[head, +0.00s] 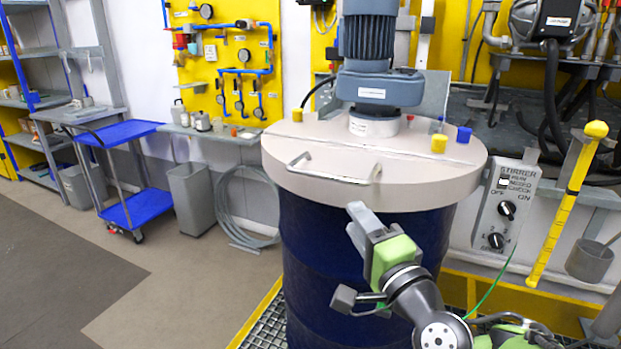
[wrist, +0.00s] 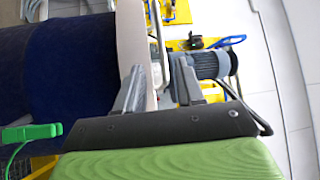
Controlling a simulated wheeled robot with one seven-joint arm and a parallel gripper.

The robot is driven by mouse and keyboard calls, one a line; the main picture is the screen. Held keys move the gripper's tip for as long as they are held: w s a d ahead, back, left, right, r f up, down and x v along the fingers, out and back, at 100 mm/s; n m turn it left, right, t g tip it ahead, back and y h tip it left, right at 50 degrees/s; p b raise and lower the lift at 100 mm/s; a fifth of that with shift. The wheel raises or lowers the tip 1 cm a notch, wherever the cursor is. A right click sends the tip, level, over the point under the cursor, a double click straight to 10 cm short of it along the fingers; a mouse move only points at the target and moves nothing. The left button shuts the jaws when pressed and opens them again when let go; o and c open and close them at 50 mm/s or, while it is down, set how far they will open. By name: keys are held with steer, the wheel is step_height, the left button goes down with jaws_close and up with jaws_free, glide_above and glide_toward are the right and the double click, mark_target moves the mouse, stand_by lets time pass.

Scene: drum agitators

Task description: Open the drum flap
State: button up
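A dark blue drum (head: 345,265) stands upright with a beige round lid (head: 300,140). A seam crosses the lid, and its front part, the flap (head: 320,183), lies flat and closed with a metal bar handle (head: 333,170). My gripper (head: 362,220) is in front of the drum, just below the lid rim and near the handle's right end. In the wrist view, my gripper's two fingers (wrist: 160,82) are apart with nothing held between them. The handle (wrist: 157,40) shows beyond the fingertips, roughly in line with the gap. I cannot tell the exact distance.
A grey-blue stirrer motor (head: 375,60) stands on the lid's rear part, with yellow and blue caps near it. A switch box (head: 505,205) and a yellow rod (head: 567,200) are at the right. A blue trolley (head: 125,170) is at the left. The floor at the left is clear.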

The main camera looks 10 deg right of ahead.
mark_target(326, 179)
steer(key=p+x, duration=0.8)
steer(key=x, duration=0.1)
steer(key=p+x, duration=0.4)
steer(key=p, duration=0.1)
steer(key=shift+w+r, duration=0.2)
steer(key=shift+r, duration=0.15)
steer(key=shift+w+a+f+p, duration=0.15)
steer(key=shift+w+p, duration=0.3)
steer(key=shift+w, duration=0.2)
steer(key=shift+f, duration=0.1)
jaws_close()
